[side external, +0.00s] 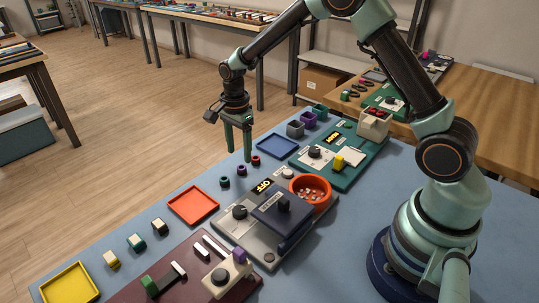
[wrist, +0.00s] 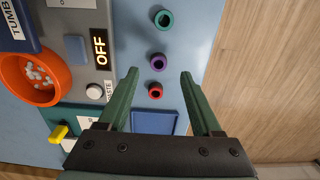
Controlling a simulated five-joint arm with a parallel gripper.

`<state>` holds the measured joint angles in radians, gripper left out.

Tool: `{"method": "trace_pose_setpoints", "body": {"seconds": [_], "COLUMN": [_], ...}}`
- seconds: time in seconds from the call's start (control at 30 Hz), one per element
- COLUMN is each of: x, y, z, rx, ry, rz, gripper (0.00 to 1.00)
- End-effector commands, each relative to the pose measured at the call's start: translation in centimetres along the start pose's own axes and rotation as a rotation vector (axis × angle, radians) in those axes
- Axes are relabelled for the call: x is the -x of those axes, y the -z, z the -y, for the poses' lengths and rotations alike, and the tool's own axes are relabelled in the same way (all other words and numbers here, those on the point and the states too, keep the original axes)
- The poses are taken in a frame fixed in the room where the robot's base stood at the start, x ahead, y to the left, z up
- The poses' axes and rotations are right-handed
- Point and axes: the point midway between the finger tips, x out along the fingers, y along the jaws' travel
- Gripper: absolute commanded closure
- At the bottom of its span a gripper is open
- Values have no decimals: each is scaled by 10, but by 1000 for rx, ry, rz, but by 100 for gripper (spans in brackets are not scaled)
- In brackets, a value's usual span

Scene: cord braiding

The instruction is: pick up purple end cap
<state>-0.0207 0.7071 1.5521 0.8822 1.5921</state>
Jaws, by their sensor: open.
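The purple end cap (side external: 241,170) is a small dark ring standing on the blue mat (side external: 180,237), between the teal end cap (side external: 224,182) and the red end cap (side external: 256,160). In the wrist view the purple end cap (wrist: 157,62) lies between the fingertips, near their tip line. The red end cap (wrist: 155,91) shows between the fingers, and the teal end cap (wrist: 163,18) lies beyond the tips. My gripper (side external: 238,155) has green fingers, points down and is open and empty. It also shows open in the wrist view (wrist: 160,73). Its exact height above the caps is unclear.
A grey machine with an OFF display (side external: 263,186) and an orange bowl of pellets (side external: 310,188) stand close to the caps. A blue tray (side external: 277,146) and a red tray (side external: 193,205) lie on either side. Small open boxes (side external: 308,120) stand farther back.

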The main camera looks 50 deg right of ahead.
Motion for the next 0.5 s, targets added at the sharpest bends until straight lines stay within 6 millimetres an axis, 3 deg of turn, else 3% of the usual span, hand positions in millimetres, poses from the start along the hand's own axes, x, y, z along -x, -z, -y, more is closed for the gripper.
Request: {"method": "trace_pose_setpoints", "body": {"seconds": [0.3,0.5], "x": [-40,-52], "y": [2,2], "z": [-3,-2], "rx": [0,1], "ry": [-5,-1], "rz": [0,0], "gripper": [34,34]}}
